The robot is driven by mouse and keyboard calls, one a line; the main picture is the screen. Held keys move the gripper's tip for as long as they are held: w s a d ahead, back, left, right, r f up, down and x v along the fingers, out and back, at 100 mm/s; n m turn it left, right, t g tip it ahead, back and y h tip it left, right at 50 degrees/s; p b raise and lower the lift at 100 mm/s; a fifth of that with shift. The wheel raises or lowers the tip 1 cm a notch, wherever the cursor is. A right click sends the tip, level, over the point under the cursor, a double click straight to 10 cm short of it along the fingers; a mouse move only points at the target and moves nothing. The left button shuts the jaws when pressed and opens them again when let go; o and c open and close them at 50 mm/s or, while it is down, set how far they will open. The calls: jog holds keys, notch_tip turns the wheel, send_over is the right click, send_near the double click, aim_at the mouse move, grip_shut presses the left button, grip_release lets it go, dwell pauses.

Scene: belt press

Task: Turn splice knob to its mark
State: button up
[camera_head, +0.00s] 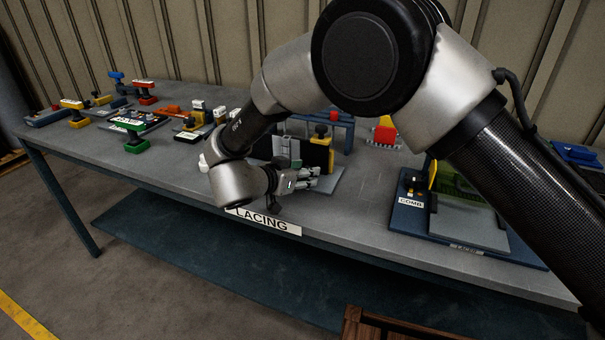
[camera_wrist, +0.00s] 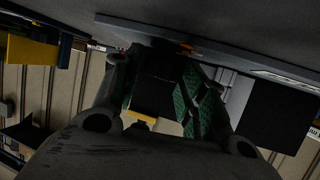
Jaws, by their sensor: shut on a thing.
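My gripper (camera_head: 308,180) is low at the lacing station near the middle of the bench. The wrist view shows its two fingers (camera_wrist: 157,78) with green pads, one on each side of a dark, block-shaped thing (camera_wrist: 155,95). It appears to be the splice knob, held between the fingers. In the head view the gripper hides the knob, and I cannot make out its mark or its angle in either view. Beside the gripper stand a grey-green upright plate (camera_head: 284,148) and a black panel (camera_head: 316,157).
The LACING label (camera_head: 264,221) is on the bench's front edge. Several coloured tools crowd the left. Bare bench (camera_head: 365,195) lies between the stations.

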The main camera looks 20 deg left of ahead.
jog(key=shift+w+r, duration=0.1)
jog(key=shift+r, duration=0.05)
jog(key=o, duration=0.7)
jog(key=shift+o, duration=0.2)
jog(key=v, duration=1.2)
